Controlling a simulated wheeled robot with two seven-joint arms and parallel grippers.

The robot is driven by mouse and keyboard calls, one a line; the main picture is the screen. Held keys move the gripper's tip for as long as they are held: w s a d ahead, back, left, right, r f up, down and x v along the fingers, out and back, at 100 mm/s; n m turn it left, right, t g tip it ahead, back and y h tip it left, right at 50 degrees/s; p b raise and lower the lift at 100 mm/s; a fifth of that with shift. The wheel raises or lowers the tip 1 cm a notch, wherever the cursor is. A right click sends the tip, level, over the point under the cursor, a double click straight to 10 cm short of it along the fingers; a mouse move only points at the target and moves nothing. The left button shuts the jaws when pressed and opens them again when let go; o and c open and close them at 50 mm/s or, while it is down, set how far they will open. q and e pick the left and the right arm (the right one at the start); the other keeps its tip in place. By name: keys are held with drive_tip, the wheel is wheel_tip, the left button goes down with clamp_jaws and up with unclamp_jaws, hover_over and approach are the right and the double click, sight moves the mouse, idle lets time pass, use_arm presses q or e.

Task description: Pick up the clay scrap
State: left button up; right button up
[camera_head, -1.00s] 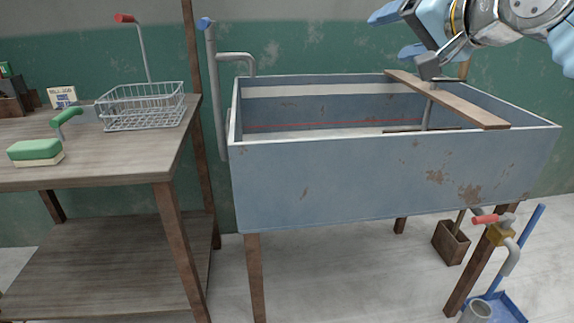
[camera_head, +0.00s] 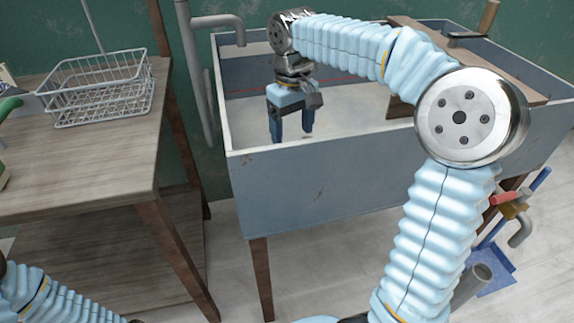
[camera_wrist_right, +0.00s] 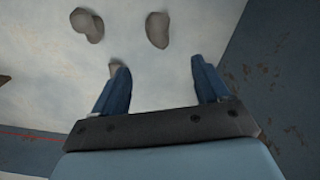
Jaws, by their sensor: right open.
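My right gripper (camera_head: 292,134) is open inside the blue-grey sink (camera_head: 330,185), fingers pointing down near its front left corner. In the right wrist view, a grey-brown clay lump (camera_wrist_right: 157,29) lies on the pale sink floor, beyond the gap between the open fingertips (camera_wrist_right: 157,68). A second, knobbly lump (camera_wrist_right: 87,25) lies to its left. A third small lump (camera_wrist_right: 114,69) shows at the left fingertip, partly hidden by it; I cannot tell whether they touch. Nothing shows held between the fingers. My left gripper is out of view.
The sink wall (camera_wrist_right: 285,75) is close beside the right finger in the wrist view. A wooden board (camera_head: 505,75) lies across the sink's right side. A wire basket (camera_head: 100,90) stands on the wooden table (camera_head: 120,150) at left. Pale floor around the lumps is open.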

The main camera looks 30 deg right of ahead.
wheel_tip(320, 180, down, 6)
drive_tip(key=shift+r, duration=0.1)
drive_tip(key=f, duration=0.5)
drive_tip(key=shift+s+d+f+b, duration=0.1)
drive_tip(key=shift+s+f+b, duration=0.15)
drive_tip(key=shift+s+b, duration=0.1)
drive_tip(key=c, duration=1.2)
drive_tip(key=shift+o, duration=0.2)
drive_tip(key=shift+r, duration=0.1)
